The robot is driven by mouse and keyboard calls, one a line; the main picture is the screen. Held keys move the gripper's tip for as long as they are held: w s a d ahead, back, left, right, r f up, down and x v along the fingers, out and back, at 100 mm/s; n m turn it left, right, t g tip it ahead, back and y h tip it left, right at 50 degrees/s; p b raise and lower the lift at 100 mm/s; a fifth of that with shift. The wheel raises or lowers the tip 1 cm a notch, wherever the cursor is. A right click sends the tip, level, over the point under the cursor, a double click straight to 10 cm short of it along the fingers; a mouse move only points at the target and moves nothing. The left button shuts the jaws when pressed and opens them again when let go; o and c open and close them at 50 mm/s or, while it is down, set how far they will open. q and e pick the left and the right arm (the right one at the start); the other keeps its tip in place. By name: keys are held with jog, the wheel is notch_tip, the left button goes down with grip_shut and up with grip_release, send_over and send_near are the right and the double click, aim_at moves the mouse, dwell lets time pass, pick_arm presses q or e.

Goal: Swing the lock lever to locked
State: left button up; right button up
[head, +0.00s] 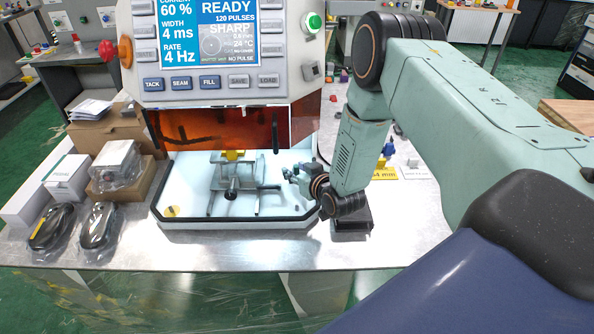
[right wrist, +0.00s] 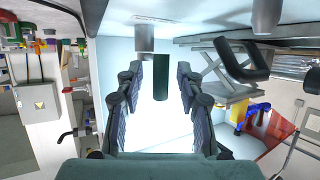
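The welding machine (head: 220,100) stands on the metal bench, with a lit white chamber below its orange window. A fixture (head: 238,165) with a small yellow part on top sits inside. My right gripper (head: 290,173) is at the right side of the chamber opening. In the right wrist view my right gripper (right wrist: 160,95) is open, its two fingers apart. A dark green cylindrical grip (right wrist: 161,78) shows between them, apart from both; it may be the lock lever's handle, but I cannot tell. A black handle (right wrist: 245,62) is to its right. My left gripper is not in view.
Boxes (head: 110,135) and two bagged dark items (head: 98,225) lie on the bench left of the machine. A yellow label card (head: 385,173) and small parts are right of it. The chamber's dark front rim (head: 235,222) is below the fixture.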

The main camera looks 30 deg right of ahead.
jog(key=shift+a+r, duration=0.1)
jog(key=shift+a, duration=0.2)
jog(key=shift+c, duration=0.6)
jog(key=shift+d, duration=0.35)
jog(key=c, duration=0.4)
jog(key=shift+c, duration=1)
jog(key=shift+a, duration=0.15)
grip_shut()
